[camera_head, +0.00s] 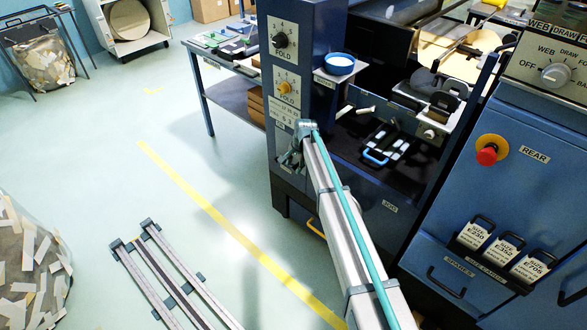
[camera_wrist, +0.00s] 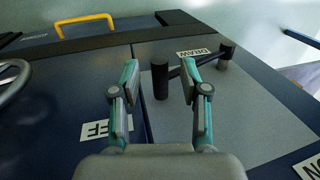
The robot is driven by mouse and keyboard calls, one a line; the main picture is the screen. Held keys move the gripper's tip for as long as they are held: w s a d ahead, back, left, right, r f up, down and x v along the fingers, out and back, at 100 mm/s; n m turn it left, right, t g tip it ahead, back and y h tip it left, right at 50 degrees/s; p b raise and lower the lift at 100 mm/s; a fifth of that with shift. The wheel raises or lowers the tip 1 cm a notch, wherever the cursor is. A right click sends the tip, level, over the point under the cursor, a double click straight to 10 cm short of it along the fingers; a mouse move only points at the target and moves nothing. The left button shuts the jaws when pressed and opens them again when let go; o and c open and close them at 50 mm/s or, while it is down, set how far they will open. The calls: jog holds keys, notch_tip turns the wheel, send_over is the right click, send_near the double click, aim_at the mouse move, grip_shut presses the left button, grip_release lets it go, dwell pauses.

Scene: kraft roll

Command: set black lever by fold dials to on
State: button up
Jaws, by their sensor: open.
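The black lever (camera_wrist: 160,82) is in the wrist view, on a grey plate (camera_wrist: 222,118) on a dark blue panel. Its thick upright grip stands between my fingers, and a dark bar runs to the right behind the right finger. My gripper (camera_wrist: 160,72) is open around the grip, with gaps visible on both sides. An OFF label (camera_wrist: 107,129) is at the lower left, partly covered by the left finger; an ON label (camera_wrist: 311,168) is at the lower right. In the head view my gripper (camera_head: 293,157) is against the column below the fold dials (camera_head: 284,87); the lever is hidden there.
Open floor (camera_head: 160,190) is to the left.

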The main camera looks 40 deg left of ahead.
aim_at(294, 168)
jog(key=shift+x, duration=1.55)
grip_shut()
